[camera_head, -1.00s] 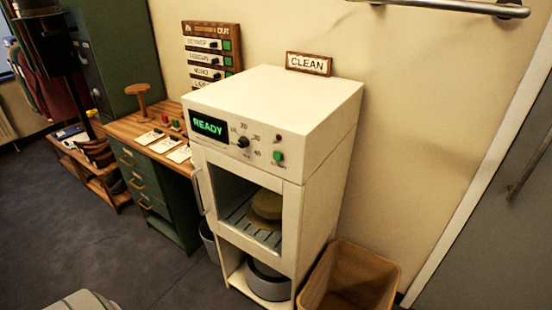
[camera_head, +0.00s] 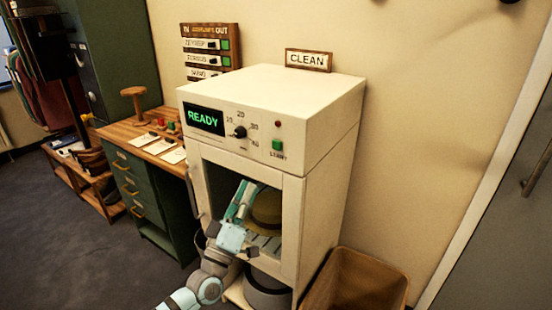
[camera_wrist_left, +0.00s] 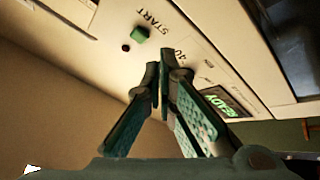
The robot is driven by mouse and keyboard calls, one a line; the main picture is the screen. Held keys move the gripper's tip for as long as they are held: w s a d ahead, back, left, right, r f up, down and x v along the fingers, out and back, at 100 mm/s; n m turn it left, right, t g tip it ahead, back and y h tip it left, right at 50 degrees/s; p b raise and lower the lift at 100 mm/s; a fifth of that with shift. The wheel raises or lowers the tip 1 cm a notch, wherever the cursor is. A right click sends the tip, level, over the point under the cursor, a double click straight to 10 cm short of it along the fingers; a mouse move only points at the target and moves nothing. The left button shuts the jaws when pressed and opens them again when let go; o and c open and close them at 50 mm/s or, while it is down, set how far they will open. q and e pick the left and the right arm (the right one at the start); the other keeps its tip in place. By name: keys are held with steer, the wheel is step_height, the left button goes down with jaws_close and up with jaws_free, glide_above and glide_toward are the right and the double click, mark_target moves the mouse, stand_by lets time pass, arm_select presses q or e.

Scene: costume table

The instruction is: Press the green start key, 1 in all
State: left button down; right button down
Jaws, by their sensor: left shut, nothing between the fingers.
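The green start key (camera_head: 277,144) sits on the front panel of the white cabinet (camera_head: 310,97), right of the dial and above a small label. In the left wrist view the key (camera_wrist_left: 140,34) lies just beyond the fingertips, slightly left, beside the word START. My left gripper (camera_head: 245,187) is in front of the cabinet, below the panel and left of the key. It is shut and empty; its fingertips meet in the left wrist view (camera_wrist_left: 158,75). They look apart from the key. The display (camera_head: 205,120) reads READY. My right gripper is not in view.
A hat (camera_head: 267,208) rests on a rack inside the cabinet, partly behind my left gripper. A wooden bin (camera_head: 357,280) stands at the right. A green desk (camera_head: 150,190) with cards on top is at the left. A CLEAN sign (camera_head: 308,60) stands behind the cabinet top.

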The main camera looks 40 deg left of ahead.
mark_target(277, 145)
arm_select(q)
steer(key=s+r+n+t+y+b, duration=0.1)
steer(key=s+r+n+t+y, duration=0.1)
steer(key=r, duration=0.6)
steer(key=shift+s+d+n, duration=0.25)
steer(key=shift+s+n, duration=0.3)
steer(key=shift+n, duration=0.45)
steer(key=shift+w, duration=0.1)
steer(key=w+b, duration=0.5)
steer(key=w, duration=0.3)
steer(key=shift+w+b, duration=0.35)
steer(key=shift+b, duration=0.05)
steer(key=shift+a, duration=0.1)
steer(key=shift+w, duration=0.1)
steer(key=shift+w, duration=0.3)
